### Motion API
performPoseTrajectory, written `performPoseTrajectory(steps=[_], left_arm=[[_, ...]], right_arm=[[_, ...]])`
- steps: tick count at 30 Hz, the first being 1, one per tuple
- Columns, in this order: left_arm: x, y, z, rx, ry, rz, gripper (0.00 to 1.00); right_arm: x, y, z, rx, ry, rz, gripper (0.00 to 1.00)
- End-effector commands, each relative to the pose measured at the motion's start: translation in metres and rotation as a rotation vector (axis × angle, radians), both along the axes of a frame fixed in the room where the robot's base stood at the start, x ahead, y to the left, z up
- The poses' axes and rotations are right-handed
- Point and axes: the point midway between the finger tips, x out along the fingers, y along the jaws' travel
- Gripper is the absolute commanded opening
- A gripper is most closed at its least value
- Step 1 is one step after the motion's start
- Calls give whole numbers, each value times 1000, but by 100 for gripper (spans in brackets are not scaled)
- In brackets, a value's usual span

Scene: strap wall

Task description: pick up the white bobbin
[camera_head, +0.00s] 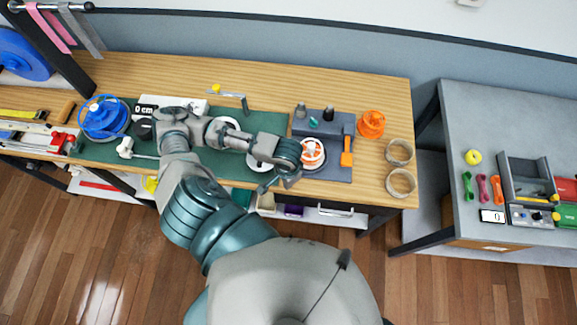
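A round bobbin with a white face and orange parts (312,152) is at the front left of the dark grey tray. Two white round pieces, one further back (229,123) and one nearer (257,162), lie on the green mat partly behind my arm. I cannot tell for certain which is the white bobbin. My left arm reaches over the bench, and its gripper (283,172) is just left of the white-and-orange bobbin, very close to it. Its fingers point down and are partly hidden, so their opening and any contact are unclear. My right gripper is out of view.
The dark grey tray (340,124) also bears an orange tool (347,151). An orange spool (371,124) and two tan rings (400,152) (401,184) stand to its right. A blue spool (103,117) is at the left. A grey table (510,110) stands apart at right.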

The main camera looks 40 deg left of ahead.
Motion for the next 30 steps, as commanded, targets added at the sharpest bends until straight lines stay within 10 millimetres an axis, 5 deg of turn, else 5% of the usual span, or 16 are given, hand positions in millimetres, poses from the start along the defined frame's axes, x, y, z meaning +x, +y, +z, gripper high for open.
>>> performPoseTrajectory(steps=[1, 10, 21, 30], left_arm=[[0, 0, 0, 0, 0, 0, 5], [0, 1, 0, 0, -1, 0, 80], [1, 1, 4, -1, -1, 0, 80], [2, 1, 52, -2, -4, -1, 80]], right_arm=[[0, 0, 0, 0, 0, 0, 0], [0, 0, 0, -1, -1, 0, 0], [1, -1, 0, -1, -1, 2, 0], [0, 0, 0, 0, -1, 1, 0]])
